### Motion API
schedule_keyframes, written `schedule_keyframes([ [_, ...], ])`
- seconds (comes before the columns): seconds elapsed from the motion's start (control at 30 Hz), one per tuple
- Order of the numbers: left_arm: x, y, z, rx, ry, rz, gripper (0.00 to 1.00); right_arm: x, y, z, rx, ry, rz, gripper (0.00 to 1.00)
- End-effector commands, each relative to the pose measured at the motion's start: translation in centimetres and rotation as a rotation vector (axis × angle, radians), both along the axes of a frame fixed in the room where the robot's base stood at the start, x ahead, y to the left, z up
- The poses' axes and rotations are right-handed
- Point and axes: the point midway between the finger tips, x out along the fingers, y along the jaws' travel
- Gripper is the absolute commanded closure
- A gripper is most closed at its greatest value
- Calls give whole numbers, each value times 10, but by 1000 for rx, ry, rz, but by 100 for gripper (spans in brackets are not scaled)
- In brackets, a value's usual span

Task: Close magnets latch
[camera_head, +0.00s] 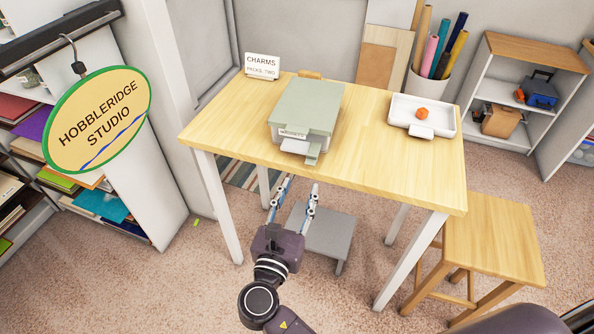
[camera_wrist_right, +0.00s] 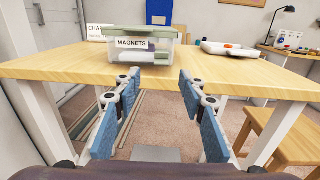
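The magnets box (camera_head: 312,100) is a clear container with a grey-green lid, standing near the front edge of the wooden table. Its "MAGNETS" label (camera_wrist_right: 131,43) faces me in the right wrist view. A green latch tab (camera_head: 313,157) sticks out at the front, right of the label; it looks swung outward rather than flat against the box. My right gripper (camera_head: 298,188) is open and empty, in front of the table edge and below the box. In the right wrist view its fingers (camera_wrist_right: 158,88) stand wide apart, with the box beyond them. My left gripper is not in view.
The wooden table (camera_head: 375,155) has free room around the box. A white tray (camera_head: 444,126) with an orange piece is to the right, and a "CHARMS" sign (camera_head: 262,66) stands behind. A wooden stool (camera_head: 490,240) and a grey step (camera_head: 325,232) are on the floor.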

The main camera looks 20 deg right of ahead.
Motion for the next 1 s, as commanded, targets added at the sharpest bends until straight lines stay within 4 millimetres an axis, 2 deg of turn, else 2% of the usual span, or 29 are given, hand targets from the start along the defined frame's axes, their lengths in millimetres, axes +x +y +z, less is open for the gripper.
schedule_keyframes([
  [0.23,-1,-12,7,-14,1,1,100,30,-18,3,-6,-3,-1,62],
  [0.5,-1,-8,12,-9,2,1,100,60,-35,1,-3,-1,1,62],
  [0.87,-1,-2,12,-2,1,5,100,65,-38,0,-1,1,2,62],
  [1.0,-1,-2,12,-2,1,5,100,65,-38,0,0,1,2,78],
])
